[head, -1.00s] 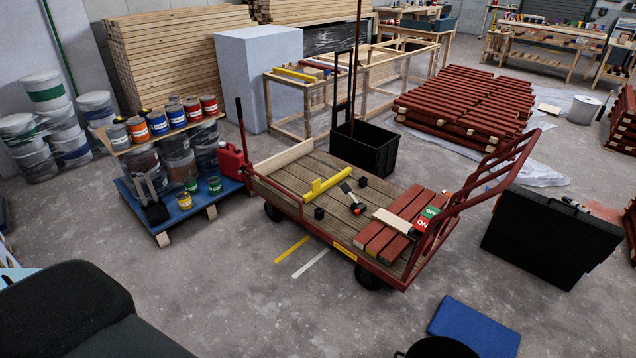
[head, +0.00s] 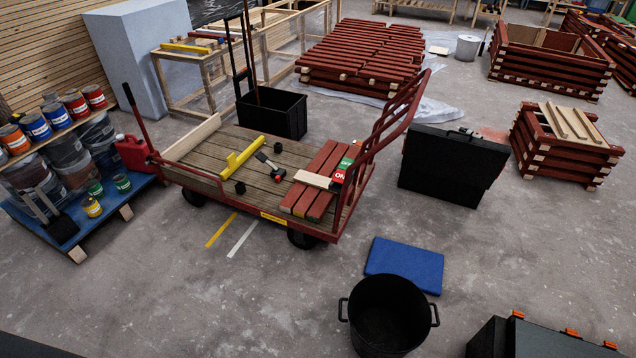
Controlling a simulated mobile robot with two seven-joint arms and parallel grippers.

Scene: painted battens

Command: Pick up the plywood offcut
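A flat cart (head: 225,150) with a plank deck and red metal frame stands left of the middle in the head view. A small pale wooden piece (head: 311,180) lies across the red battens (head: 318,161) at the cart's right end. A longer pale board (head: 192,136) stands on edge at its left end. A flat pale piece (head: 438,50) also lies on the floor far back. I cannot tell for certain which is the plywood offcut; the small piece on the battens looks most like it. Neither of my grippers is in view.
A black pot (head: 388,316), blue mat (head: 404,265) and black case (head: 452,168) stand right of the cart.

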